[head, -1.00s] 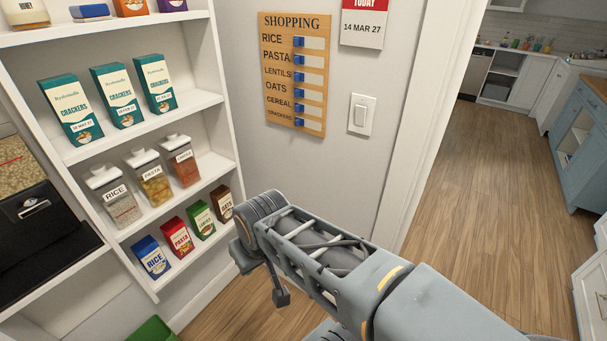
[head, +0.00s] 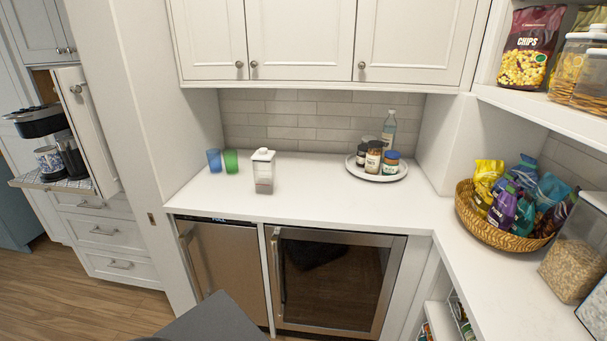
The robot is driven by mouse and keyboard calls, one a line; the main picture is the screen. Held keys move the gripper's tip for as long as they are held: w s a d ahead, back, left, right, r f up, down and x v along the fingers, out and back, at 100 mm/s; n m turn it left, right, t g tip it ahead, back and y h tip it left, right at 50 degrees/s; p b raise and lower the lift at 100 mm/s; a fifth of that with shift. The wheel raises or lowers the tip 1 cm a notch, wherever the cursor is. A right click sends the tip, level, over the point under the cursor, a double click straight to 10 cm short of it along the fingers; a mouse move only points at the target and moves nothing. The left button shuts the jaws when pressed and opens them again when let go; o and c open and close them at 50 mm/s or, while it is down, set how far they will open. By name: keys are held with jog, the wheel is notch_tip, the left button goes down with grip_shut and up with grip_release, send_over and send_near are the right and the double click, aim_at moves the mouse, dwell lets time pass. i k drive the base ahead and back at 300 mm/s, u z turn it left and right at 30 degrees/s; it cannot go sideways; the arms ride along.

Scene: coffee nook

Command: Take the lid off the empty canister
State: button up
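A clear canister (head: 264,178) with a white lid (head: 263,155) stands upright on the white counter, left of its middle. The lid is on it. A pale label shows low on its front, too small to read, and the canister looks mostly clear inside. My gripper is not in the head view; only a dark grey part of my own body shows at the bottom edge.
Blue (head: 214,160) and green (head: 231,161) glasses stand left of the canister. A round tray (head: 361,174) with jars and a bottle is to its right. Wall cabinets (head: 300,40) hang above. A basket of snack bags (head: 478,205) stands at right. The counter's front (head: 310,205) is clear.

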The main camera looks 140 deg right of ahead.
aim_at(263, 154)
jog(key=z, duration=4.2)
jog(key=i, duration=1.35)
jog(key=z, duration=0.2)
